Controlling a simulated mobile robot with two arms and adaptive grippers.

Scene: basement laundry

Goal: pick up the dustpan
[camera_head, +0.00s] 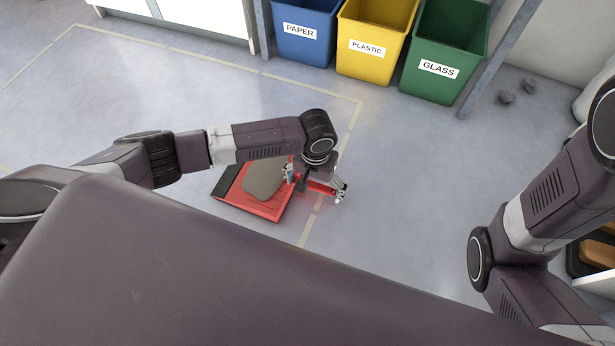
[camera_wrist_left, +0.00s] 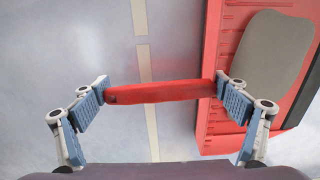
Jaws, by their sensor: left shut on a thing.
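The red dustpan (camera_head: 262,208) is at floor level in front of me, with a black edge on its left and a grey-brown rounded patch on its pan. Its red handle points right in the head view. My left gripper (camera_head: 314,186) is over the handle. In the left wrist view, the gripper (camera_wrist_left: 162,93) has one finger at each end of the red handle, shut on it lengthwise. The right finger is beside the dustpan's body (camera_wrist_left: 212,130). I cannot tell whether the dustpan touches the floor. My right arm shows at the right, but its gripper is out of view.
A blue PAPER bin (camera_head: 303,45), a yellow PLASTIC bin (camera_head: 370,62) and a green GLASS bin (camera_head: 440,85) stand at the back. Small dark lumps (camera_head: 507,97) lie right of them. A pale floor line (camera_head: 315,215) runs by the dustpan.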

